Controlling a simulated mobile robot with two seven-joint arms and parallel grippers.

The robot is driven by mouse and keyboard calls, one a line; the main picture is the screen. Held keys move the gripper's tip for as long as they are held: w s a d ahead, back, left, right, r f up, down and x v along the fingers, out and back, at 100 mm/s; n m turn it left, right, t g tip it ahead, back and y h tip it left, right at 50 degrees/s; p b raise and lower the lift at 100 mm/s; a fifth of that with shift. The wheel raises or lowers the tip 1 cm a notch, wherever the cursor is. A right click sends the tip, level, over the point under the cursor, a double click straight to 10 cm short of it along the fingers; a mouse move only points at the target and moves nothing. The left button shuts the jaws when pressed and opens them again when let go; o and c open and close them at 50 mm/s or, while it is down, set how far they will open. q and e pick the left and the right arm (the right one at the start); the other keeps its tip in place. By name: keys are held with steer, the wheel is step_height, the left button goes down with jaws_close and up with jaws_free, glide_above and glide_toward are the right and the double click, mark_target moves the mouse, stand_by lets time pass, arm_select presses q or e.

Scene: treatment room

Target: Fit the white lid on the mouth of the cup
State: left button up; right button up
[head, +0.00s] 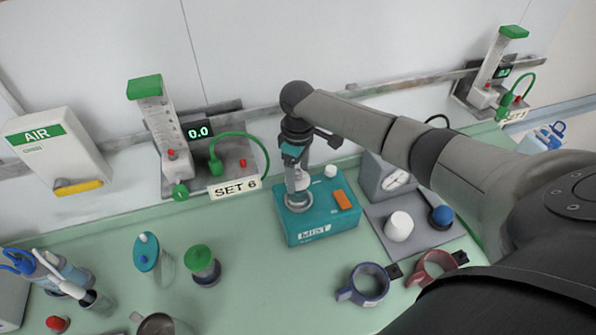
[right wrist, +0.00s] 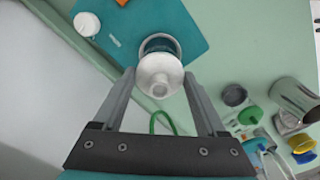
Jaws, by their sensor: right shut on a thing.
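My right gripper (head: 298,175) points down over the teal MIST box (head: 310,238). It is shut on the white lid (head: 302,182), which has a round raised spout. The lid shows between the fingertips in the right wrist view (right wrist: 160,76). The cup (head: 298,205), clear or pale with a light rim, sits at the left side of the box top. In the right wrist view the cup (right wrist: 160,39) shows beyond the lid, which hides part of its mouth. The lid appears above the cup and off its centre; the exact gap cannot be told. My left gripper is out of view.
A white knob (head: 330,170) and an orange switch (head: 341,199) are on the box. A grey tray (head: 425,234) with a white cup-shaped piece (head: 399,226) is to the right. Blue (head: 368,284) and red (head: 434,264) mugs stand in front. Green-capped containers are left.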

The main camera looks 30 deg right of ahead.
steer(key=shift+f+b, duration=0.3)
steer(key=shift+f, duration=0.8)
stand_by(0.3)
steer(key=shift+p, duration=0.35)
stand_by(0.7)
steer(key=o, duration=1.2)
steer(key=shift+o, duration=0.2)
steer(key=shift+r+p, duration=0.95)
steer(key=shift+r, duration=2.55)
